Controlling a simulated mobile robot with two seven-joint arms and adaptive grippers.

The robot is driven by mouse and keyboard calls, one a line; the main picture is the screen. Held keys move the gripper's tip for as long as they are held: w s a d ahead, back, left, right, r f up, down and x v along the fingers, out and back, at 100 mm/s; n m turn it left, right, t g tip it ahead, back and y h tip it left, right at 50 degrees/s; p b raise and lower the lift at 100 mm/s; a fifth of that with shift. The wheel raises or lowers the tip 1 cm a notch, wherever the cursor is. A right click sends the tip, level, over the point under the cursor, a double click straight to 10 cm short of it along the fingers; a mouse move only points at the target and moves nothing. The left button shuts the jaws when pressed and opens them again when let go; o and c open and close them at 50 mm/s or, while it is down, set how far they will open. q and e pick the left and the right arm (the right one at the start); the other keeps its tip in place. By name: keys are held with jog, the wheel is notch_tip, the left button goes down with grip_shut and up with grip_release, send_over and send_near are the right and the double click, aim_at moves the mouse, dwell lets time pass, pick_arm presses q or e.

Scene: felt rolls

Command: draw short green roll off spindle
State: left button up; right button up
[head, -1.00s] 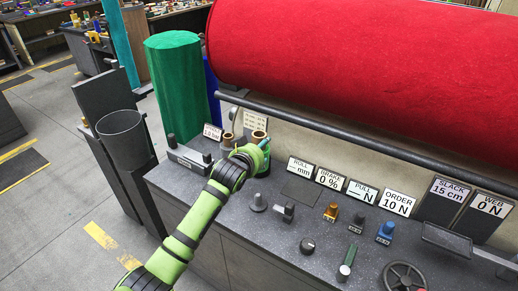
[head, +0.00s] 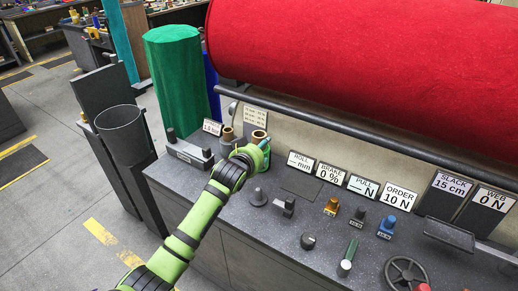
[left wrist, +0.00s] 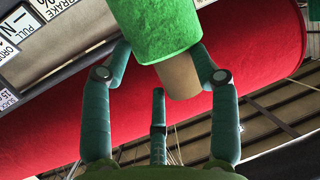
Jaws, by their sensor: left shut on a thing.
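My left gripper (head: 262,153) comes in from the left over the bench. In the left wrist view its fingers (left wrist: 161,58) are shut on the short green roll (left wrist: 158,28), on either side of its lower end. A tan core (left wrist: 180,76) sticks out of that end. In the head view the hand hides most of this roll, and I cannot make out the spindle. A tan tube end (head: 259,136) shows just behind the hand. My right gripper is not in view.
A big red roll (head: 370,65) and a dark bar (head: 340,130) span the bench's back. A tall green roll (head: 177,75) and a grey bin (head: 122,135) stand at left. Knobs and a handwheel (head: 406,272) sit on the bench (head: 275,235). Labelled signs (head: 330,178) line its back.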

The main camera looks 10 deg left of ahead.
pick_arm(q)
jog(key=shift+f+b, duration=0.75)
jog(key=shift+f, duration=0.55)
jog(key=shift+f+b, duration=1.6)
jog(key=shift+f, duration=0.9)
notch_tip(320, 180, up, 7)
jog(key=p, duration=0.7)
jog(key=shift+r, duration=0.1)
